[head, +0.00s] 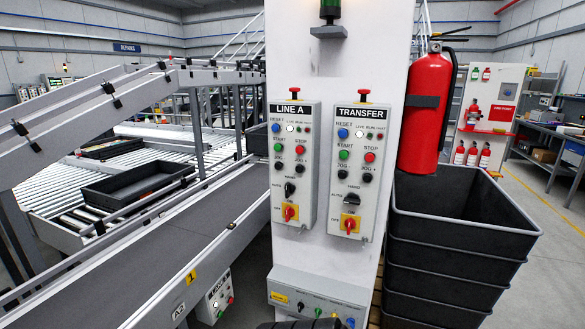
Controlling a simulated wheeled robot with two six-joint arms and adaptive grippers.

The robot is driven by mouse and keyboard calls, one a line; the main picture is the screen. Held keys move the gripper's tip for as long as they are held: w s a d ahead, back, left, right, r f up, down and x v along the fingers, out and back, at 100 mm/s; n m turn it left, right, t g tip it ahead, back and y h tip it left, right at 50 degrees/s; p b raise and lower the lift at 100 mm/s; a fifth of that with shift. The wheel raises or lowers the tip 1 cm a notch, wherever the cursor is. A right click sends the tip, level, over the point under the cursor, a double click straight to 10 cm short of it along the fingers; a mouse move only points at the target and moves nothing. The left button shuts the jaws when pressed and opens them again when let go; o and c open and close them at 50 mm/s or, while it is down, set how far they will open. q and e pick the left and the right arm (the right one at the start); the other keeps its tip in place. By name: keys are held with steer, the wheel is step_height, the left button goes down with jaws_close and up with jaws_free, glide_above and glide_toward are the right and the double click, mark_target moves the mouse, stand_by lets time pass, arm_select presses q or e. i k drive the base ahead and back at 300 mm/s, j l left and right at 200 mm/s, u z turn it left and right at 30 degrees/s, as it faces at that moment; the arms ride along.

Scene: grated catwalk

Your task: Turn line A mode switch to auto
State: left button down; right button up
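The LINE A panel (294,160) is a light grey box on the left of the white column's front. Its mode switch (290,189) is a small black knob below the jog buttons, with HAND marked above it and AUTO to its left. The knob looks roughly upright, but it is too small to be sure of its setting. A red rotary handle on a yellow plate (290,212) sits just below it.
The similar TRANSFER panel (354,170) is close on the right, with its own black knob (352,198). A red fire extinguisher (424,115) hangs beside the column above stacked dark crates (455,245). A conveyor (150,255) runs along the left. A lower control box (318,299) juts out below.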

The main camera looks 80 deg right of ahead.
mark_target(290, 188)
steer(key=z, duration=2.65)
